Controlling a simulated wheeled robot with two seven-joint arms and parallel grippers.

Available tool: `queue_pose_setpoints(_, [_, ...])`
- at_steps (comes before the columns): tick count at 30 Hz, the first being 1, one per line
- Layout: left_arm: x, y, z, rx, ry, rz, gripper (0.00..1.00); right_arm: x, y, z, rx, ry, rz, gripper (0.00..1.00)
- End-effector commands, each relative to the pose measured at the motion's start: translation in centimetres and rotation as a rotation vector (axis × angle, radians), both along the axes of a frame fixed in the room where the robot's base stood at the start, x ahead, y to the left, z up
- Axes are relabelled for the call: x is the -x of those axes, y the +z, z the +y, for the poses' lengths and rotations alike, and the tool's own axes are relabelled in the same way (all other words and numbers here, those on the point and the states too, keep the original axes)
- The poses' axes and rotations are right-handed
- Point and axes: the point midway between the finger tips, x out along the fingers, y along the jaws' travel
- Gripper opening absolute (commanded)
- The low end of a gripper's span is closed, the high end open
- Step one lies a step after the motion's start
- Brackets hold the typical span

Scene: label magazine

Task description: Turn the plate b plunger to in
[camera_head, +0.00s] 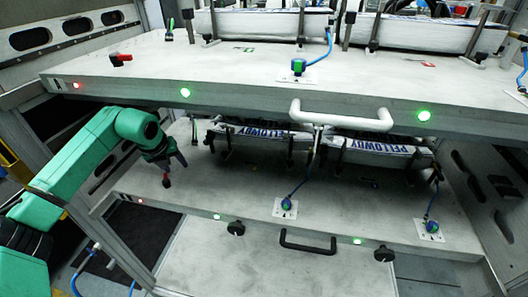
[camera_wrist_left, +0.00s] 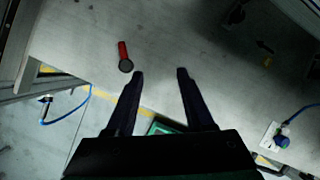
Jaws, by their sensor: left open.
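My left gripper (camera_head: 176,166) comes in from the left over the left part of the lower grey plate (camera_head: 250,180). In the left wrist view, its two dark fingers (camera_wrist_left: 160,73) stand apart with nothing between them. A small red handle with a black round end (camera_head: 166,181) is on that plate, close to the gripper. In the left wrist view, the red handle (camera_wrist_left: 124,57) lies just left of the fingertips, apart from them. No label shows which part is the plate b plunger. My right gripper is not in view.
An upper plate (camera_head: 230,72) with a white bar handle (camera_head: 340,117) overhangs the lower one. Wrapped bundles (camera_head: 265,137) stand at the back of the lower plate. Blue-green knobs (camera_head: 286,205) with cables sit on it. Its left front area is mostly bare.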

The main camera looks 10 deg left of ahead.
Motion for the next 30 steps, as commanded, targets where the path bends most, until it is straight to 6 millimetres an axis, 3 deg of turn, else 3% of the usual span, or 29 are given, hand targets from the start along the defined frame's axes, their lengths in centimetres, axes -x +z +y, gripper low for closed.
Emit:
queue_pose_setpoints(8, [-1.8, -0.6, -7.0, 0.157, -0.149, -0.115, 0.53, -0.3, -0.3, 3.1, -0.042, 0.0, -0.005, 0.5])
queue_pose_setpoints(19, [-2.8, 0.7, -16.0, 0.406, -0.291, -0.29, 0.53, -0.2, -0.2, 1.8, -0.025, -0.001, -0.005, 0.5])
queue_pose_setpoints(24, [-2.8, 2.5, -20.4, 0.559, -0.334, -0.395, 0.53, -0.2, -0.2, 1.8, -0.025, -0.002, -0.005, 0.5])
queue_pose_setpoints(30, [-2.6, 5.0, -24.0, 0.728, -0.342, -0.507, 0.53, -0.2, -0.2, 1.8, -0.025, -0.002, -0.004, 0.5])
